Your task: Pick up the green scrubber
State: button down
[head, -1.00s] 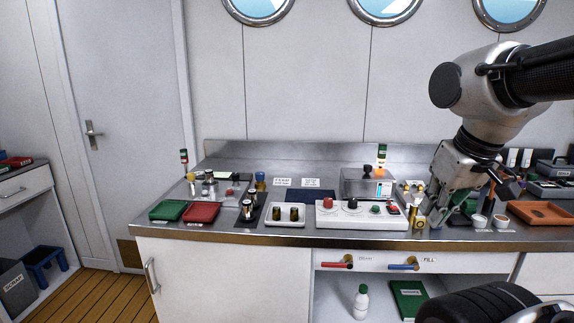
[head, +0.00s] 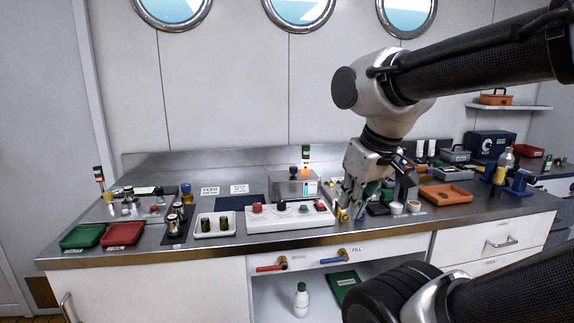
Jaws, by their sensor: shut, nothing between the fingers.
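My gripper (head: 349,208) points down at the front of the steel bench, right of the white control panel, and is shut and empty. A small brass-yellow piece (head: 343,216) is at its fingertips; I cannot tell whether they touch. A dark green item (head: 371,190) shows partly behind my gripper. It is mostly hidden, and I cannot tell whether it is the green scrubber. No other thing is clearly recognisable as the scrubber.
The white control panel (head: 285,219) with knobs is left of my gripper. White cups (head: 414,206) and an orange tray (head: 446,194) are to its right. Green (head: 82,236) and red (head: 122,234) trays lie at the far left. Red and blue valve handles (head: 333,261) stick out below the bench edge.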

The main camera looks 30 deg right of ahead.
aim_at(386, 195)
jog(key=z, duration=1.25)
